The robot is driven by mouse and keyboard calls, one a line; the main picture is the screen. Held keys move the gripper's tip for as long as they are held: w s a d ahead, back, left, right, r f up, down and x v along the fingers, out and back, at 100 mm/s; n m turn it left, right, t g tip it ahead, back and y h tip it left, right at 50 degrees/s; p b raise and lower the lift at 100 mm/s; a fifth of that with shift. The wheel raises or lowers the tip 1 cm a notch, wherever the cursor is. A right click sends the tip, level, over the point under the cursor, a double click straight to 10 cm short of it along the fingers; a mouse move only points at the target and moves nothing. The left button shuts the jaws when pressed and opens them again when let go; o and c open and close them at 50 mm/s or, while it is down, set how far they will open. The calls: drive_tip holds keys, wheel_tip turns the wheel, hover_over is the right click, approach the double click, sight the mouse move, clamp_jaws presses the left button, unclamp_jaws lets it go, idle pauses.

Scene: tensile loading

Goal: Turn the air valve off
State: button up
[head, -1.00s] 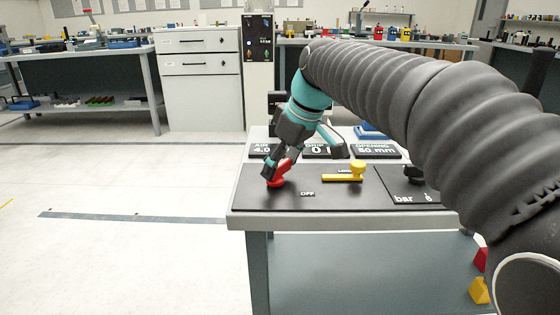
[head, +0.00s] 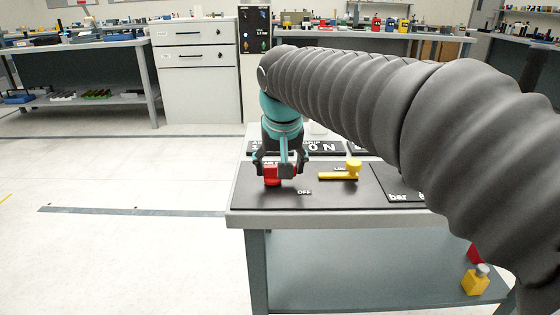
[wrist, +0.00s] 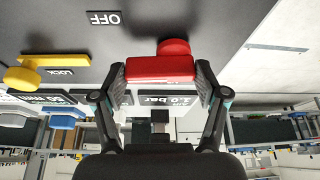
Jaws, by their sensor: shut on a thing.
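The red air valve handle (head: 272,175) is on the dark panel at the left of the table. Its bar lies roughly crosswise in the head view. The wrist view shows the red bar (wrist: 160,68) between both fingers, with its round red hub (wrist: 173,47) beside it. My gripper (head: 281,173) is shut on the handle from above, and it also shows in the wrist view (wrist: 161,78). The white OFF label (head: 304,192) lies on the panel to the right of the handle. The fingers partly hide the handle in the head view.
A yellow LOCK lever (head: 340,175) with a round knob stands right of the valve. Black readout signs (head: 322,147) stand behind the panel, partly hidden by my arm. A yellow block (head: 475,284) is on the lower shelf. The floor left of the table is clear.

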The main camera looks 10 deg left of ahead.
drive_tip(key=shift+s+m, duration=0.1)
drive_tip(key=shift+m, duration=0.4)
drive_tip(key=o, duration=1.2)
drive_tip(key=shift+c, duration=0.2)
drive_tip(key=v, duration=1.2)
drive_tip(key=shift+a, duration=0.2)
